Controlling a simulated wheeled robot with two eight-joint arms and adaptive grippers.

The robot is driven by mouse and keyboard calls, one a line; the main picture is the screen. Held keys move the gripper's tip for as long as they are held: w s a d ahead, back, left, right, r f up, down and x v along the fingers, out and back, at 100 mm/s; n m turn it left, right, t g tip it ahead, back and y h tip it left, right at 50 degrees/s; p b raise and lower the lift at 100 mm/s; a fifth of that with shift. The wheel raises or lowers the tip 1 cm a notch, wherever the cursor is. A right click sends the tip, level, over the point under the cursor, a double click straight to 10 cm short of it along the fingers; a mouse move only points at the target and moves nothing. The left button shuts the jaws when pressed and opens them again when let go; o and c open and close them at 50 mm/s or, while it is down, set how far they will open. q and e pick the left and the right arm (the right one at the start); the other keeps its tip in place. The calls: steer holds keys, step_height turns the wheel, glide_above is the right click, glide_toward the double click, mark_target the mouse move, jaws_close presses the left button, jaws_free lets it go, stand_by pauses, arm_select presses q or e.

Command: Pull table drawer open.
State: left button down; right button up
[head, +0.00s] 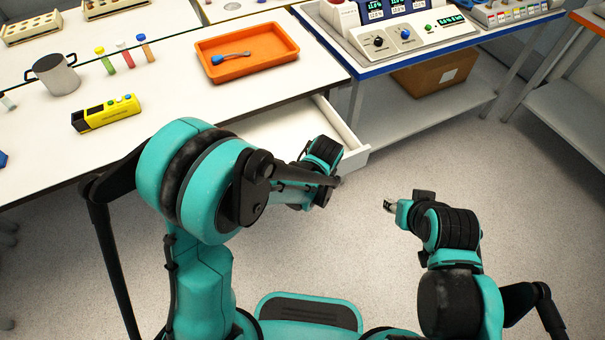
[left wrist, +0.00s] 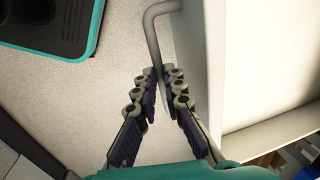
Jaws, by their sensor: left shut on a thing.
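The white table drawer (head: 352,158) stands partly open under the right end of the white table, in the head view. In the left wrist view its front panel (left wrist: 204,60) and pale interior are on the right. A grey bent bar handle (left wrist: 150,24) runs along that panel. My left gripper (left wrist: 161,82) is shut on the handle, with its fingers on both sides of the bar. In the head view my left arm hides the handle and the fingertips. My right gripper (head: 390,206) hangs over the floor, apart from the drawer; its jaws are too small to judge.
An orange tray (head: 215,78), a yellow device (head: 105,113), a metal pot (head: 55,76) and several tubes are on the table. A blue-edged bench (head: 345,66) with instruments stands right of the drawer, a cardboard box (head: 437,73) on its lower shelf. The floor before the drawer is clear.

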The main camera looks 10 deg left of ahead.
arm_select(q)
steer(key=shift+s+d, duration=0.65)
steer(key=shift+s, duration=0.3)
steer(key=c, duration=1.9)
jaws_free()
steer(key=r, duration=0.4)
steer(key=s+d+r, duration=0.1)
steer(key=r, duration=0.3)
steer(key=s+r, duration=0.1)
steer(key=r, duration=0.2)
steer(key=shift+d+r, duration=0.15)
steer(key=shift+r, duration=0.25)
steer(key=s+a+r+n+t, duration=0.1)
steer(key=s+a+n, duration=0.1)
steer(key=a, duration=0.3)
steer(key=s+a+r+n+t, duration=0.2)
steer(key=s+a+n, duration=0.1)
steer(key=a+n, duration=0.2)
steer(key=s+a+r+n+t+h, duration=0.1)
steer(key=s+a+r+n+t, duration=0.1)
steer(key=a+n, duration=0.2)
steer(key=shift+s+a+r, duration=0.1)
steer(key=shift+a, duration=0.7)
steer(key=shift+s+a+r, duration=0.1)
steer(key=shift+a, duration=0.65)
